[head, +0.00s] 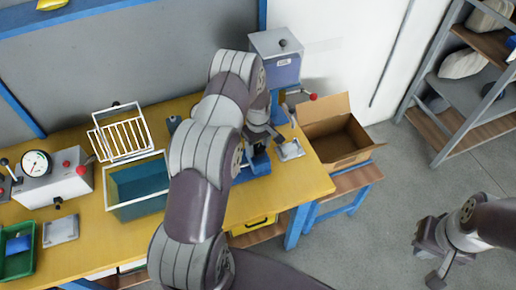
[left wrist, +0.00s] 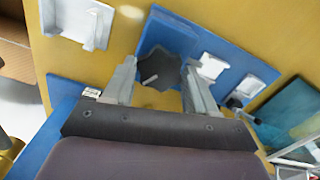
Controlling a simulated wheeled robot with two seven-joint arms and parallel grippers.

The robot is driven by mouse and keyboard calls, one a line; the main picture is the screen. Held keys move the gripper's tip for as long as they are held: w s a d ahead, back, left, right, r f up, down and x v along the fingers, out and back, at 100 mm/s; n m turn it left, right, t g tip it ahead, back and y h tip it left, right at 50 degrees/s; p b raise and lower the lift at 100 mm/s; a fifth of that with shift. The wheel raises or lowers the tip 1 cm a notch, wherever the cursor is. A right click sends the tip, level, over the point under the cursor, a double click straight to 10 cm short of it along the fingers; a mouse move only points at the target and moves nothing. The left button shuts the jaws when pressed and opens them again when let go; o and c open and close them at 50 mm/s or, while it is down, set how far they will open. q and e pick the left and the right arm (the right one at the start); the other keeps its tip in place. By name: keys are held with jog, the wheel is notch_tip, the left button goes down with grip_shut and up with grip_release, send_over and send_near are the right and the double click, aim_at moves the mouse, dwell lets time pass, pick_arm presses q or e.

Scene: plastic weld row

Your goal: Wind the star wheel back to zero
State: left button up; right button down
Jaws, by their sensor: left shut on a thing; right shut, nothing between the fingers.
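The star wheel (left wrist: 157,90) is a dark, lobed knob with a pale mark on it, set on a blue machine base (left wrist: 160,32) in the left wrist view. My left gripper (left wrist: 160,66) has one finger on each side of the wheel and is shut on it. In the head view my left gripper (head: 264,141) is at the blue machine (head: 276,68) on the bench, and my arm and hand hide the wheel there. No zero mark can be read. My right gripper (head: 436,270) is shut and empty, above the floor at the lower right.
The yellow bench (head: 262,207) also holds a teal bin (head: 137,187), a white wire rack (head: 122,138), a gauge box (head: 52,180) and a green tray (head: 20,262). An open cardboard box (head: 335,135) stands right of the machine. Grey shelves (head: 470,95) stand at the far right.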

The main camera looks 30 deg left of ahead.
aim_at(258, 149)
pick_arm(q)
jog(key=n+b, duration=0.1)
jog(key=n, duration=0.3)
jog(key=shift+b, duration=0.35)
jog(key=shift+n+b, duration=0.35)
jog(key=shift+n, duration=0.85)
jog(key=o, duration=1.1)
jog(key=shift+c, duration=0.2)
jog(key=shift+r, duration=0.15)
notch_tip(258, 149, up, 12)
jog(key=b, duration=0.2)
jog(key=shift+r+b, duration=0.25)
jog(key=shift+b, duration=0.1)
